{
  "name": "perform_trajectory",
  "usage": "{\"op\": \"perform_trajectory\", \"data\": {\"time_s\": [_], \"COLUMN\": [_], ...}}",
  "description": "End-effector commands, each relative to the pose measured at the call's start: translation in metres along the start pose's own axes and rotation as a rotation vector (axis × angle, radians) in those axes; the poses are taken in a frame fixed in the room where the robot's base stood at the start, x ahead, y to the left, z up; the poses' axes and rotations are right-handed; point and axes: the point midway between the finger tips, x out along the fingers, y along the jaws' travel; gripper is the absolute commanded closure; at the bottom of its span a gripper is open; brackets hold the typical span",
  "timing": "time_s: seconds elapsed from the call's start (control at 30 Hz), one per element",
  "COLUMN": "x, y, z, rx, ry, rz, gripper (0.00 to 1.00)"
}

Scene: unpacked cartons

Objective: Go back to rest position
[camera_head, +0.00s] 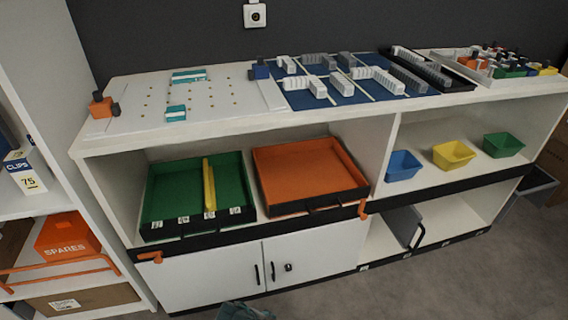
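My gripper does not show in the camera_head view, and neither does a clear part of my arm. The task names no object. A white cabinet (214,267) with open shelves, a worktop and two doors fills the middle of the view, and both doors are shut. A dark teal thing (243,311) is cut off by the bottom edge in front of the cabinet; I cannot tell what it is.
The worktop holds a white pegboard (150,110), a blue board (345,97) and parts at the right. Below sit a green tray (178,185), an orange tray (308,170) and small blue, yellow and green bins. A shelf unit stands left. Grey floor (440,290) is clear at front right.

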Motion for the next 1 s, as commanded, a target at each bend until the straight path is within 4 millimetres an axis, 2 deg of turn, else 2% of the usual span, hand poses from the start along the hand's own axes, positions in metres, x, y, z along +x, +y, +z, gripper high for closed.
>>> {"op": "perform_trajectory", "data": {"time_s": [0.03, 0.1, 0.27, 0.5, 0.8, 1.0], "x": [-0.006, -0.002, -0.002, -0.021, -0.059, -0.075], "y": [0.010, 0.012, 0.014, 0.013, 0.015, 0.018], "z": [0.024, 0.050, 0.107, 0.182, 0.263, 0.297], "rx": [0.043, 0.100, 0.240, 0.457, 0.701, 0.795], "ry": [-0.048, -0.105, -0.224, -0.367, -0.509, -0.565], "rz": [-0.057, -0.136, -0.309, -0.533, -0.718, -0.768], "gripper": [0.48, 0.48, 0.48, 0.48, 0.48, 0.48]}}
